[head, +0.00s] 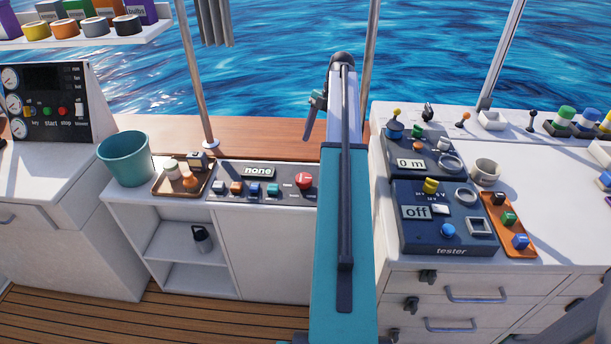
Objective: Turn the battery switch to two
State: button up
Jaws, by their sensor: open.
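I cannot make out a switch labelled as the battery switch. A red knob (304,180) sits at the right end of a dark panel (225,170) whose display reads "none". Several coloured buttons line the front of that panel. I cannot read a position marking on the knob. My gripper (314,114) is raised above the back ledge, partly hidden behind my arm, to the upper right of the knob and apart from it. It is open, and I see nothing held in it. My teal arm crosses the middle of the view and hides what is behind it.
An engine panel (54,88) with gauges, key and buttons stands at left. A teal bucket (126,165) and wooden tray (166,190) stand left of the dark panel. At right are a tester (430,240), a "0 m" box (397,165), a cup (485,172) and an orange tray (522,246).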

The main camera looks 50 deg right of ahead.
aim_at(304, 177)
jog(key=shift+f, duration=0.15)
jog(key=shift+p+x, duration=1.1)
jog(key=shift+x, duration=5.7)
jog(key=shift+d, duration=0.1)
jog(key=c, duration=1)
jog(key=shift+c, duration=0.2)
